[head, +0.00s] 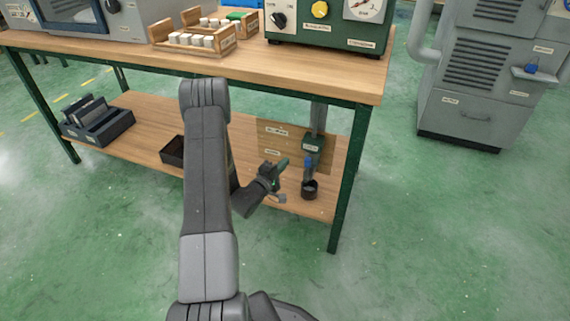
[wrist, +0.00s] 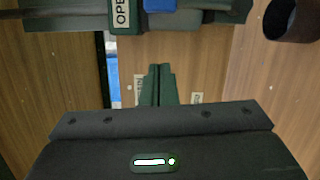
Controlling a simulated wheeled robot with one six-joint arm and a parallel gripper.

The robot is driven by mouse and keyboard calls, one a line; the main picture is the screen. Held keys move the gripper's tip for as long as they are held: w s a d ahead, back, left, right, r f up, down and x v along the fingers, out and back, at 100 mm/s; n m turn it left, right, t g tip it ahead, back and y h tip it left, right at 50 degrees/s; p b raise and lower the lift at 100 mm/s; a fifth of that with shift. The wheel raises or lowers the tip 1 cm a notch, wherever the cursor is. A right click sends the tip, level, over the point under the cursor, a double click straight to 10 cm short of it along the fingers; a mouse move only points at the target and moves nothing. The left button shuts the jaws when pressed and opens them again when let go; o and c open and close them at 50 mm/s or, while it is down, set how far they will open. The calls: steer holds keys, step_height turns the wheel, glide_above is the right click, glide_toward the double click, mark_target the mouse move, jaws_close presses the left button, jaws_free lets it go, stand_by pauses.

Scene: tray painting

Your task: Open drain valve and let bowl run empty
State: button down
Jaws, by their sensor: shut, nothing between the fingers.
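The drain valve (head: 313,143) is a green block with a label under a grey vertical pipe, below the workbench top. A blue part (head: 309,163) hangs beneath it, above a dark cup (head: 309,188) on the lower shelf. My gripper (head: 282,163) is shut and empty, left of the valve and apart from it. In the wrist view, the shut green fingers (wrist: 158,75) point at a grey bar with a green "OPEN" label (wrist: 122,14) and a blue piece (wrist: 160,4). The dark cup (wrist: 294,20) shows at top right. I cannot make out the bowl or any liquid flow.
The workbench (head: 300,80) carries a green machine (head: 325,32) and a wooden tray of white blocks (head: 195,42). A labelled wooden panel (head: 272,132) stands behind the valve. A green table leg (head: 346,180) is close on the right. A dark box (head: 172,152) sits on the shelf.

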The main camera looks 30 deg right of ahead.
steer(key=p+v, duration=0.1)
steer(key=v, duration=0.7)
steer(key=shift+s+a+r+p, duration=0.2)
steer(key=shift+s+r+p, duration=0.05)
steer(key=shift+s+p, duration=0.15)
steer(key=shift+d, duration=0.1)
